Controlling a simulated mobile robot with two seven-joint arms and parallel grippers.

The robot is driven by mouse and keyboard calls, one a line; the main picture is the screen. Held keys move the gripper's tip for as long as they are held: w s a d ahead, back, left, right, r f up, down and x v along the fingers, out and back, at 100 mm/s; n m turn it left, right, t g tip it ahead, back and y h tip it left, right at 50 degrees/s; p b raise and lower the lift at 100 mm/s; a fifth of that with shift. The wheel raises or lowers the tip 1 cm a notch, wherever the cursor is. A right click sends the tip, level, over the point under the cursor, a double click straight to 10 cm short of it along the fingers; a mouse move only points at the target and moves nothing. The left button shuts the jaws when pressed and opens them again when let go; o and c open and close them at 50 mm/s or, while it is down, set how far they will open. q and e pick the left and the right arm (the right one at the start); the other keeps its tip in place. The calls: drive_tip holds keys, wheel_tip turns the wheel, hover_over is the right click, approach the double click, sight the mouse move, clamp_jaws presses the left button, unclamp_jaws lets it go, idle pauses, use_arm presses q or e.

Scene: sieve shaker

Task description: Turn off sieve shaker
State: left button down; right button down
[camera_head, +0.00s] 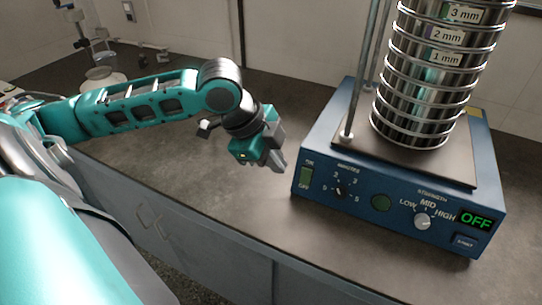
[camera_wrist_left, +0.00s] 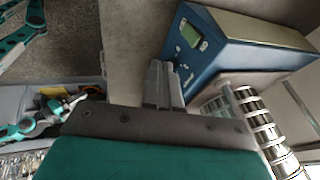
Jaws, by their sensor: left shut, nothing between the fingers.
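The sieve shaker (camera_head: 400,205) is a blue box with a tall stack of metal sieves (camera_head: 430,75) on its top plate. Its display (camera_head: 475,221) reads OFF in green. A green power switch (camera_head: 305,177) is at the left end of the front panel. My left gripper (camera_head: 280,163) is shut and empty, just left of the switch and apart from the panel. In the left wrist view, the shut fingers (camera_wrist_left: 163,85) point toward a blue housing (camera_wrist_left: 245,30) with the sieves beside it. My right gripper is not seen.
The dark bench top (camera_head: 190,165) is clear around the gripper. A strength knob (camera_head: 422,221), a minutes knob (camera_head: 341,192) and a start button (camera_head: 465,241) are on the same panel. Metal rods (camera_head: 360,80) stand by the sieves. Lab equipment (camera_head: 98,60) is at the back left.

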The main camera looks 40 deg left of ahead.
use_arm(q)
drive_tip(key=shift+s+a+r, duration=0.15)
drive_tip(key=shift+s+r, duration=0.3)
drive_tip(key=shift+r, duration=0.1)
idle(0.4)
